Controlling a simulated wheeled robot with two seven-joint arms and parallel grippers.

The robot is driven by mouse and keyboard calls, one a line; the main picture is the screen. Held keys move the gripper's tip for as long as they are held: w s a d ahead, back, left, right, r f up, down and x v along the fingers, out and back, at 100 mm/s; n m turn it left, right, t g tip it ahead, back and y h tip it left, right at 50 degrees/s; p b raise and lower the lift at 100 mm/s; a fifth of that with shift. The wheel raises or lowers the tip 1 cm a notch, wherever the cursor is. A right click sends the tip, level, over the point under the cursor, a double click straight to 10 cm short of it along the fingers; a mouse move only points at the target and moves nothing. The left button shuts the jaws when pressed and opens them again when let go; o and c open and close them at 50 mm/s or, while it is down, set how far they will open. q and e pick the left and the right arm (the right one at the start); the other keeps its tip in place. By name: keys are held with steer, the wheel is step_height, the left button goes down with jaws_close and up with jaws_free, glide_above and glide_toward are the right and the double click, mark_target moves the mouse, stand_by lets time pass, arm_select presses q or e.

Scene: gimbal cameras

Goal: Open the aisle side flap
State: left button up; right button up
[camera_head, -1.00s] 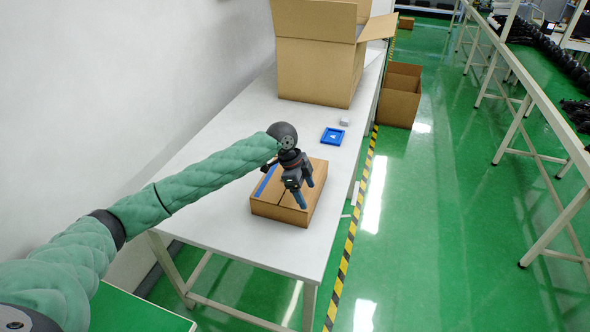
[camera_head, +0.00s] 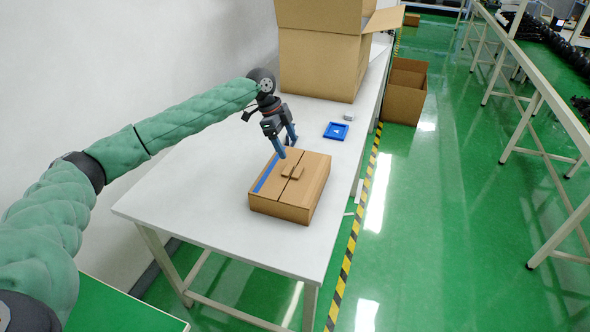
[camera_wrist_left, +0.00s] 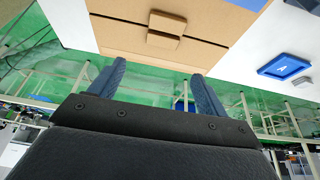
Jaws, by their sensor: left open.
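A small cardboard box (camera_head: 280,208) sits on the white table. Its top has two flaps meeting at a centre seam, both lying flat. The aisle side flap (camera_head: 314,172) is on the right, toward the green floor. Each flap has a small brown tab near the seam; the tabs also show in the left wrist view (camera_wrist_left: 163,32). A blue strip (camera_head: 266,174) runs along the left flap. My left gripper (camera_head: 287,146) is open and empty, above the box's far left part, apart from the tabs. Its two blue fingers show in the wrist view (camera_wrist_left: 157,72). My right gripper is not visible.
A large open carton (camera_head: 318,68) stands at the table's far end. A blue tray (camera_head: 336,131) and a small grey item (camera_head: 348,116) lie behind the box. Another open carton (camera_head: 404,98) is on the aisle floor. White wall is at left.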

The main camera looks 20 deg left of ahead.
mark_target(297, 171)
arm_select(q)
step_height(297, 171, down, 2)
steer(key=shift+w+a+f+b, duration=0.1)
steer(key=shift+w+a+b, duration=0.05)
steer(key=shift+b, duration=0.7)
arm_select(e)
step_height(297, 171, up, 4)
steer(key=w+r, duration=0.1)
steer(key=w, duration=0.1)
arm_select(q)
steer(key=shift+d+f+p, duration=0.3)
steer(key=shift+f+p, duration=0.05)
steer(key=shift+f, duration=0.15)
steer(key=shift+p+x, duration=1)
steer(key=shift+x, duration=2.2)
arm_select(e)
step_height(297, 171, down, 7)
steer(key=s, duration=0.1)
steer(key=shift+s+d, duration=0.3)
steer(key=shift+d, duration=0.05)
arm_select(q)
steer(key=c, duration=1.4)
steer(key=shift+r, duration=0.1)
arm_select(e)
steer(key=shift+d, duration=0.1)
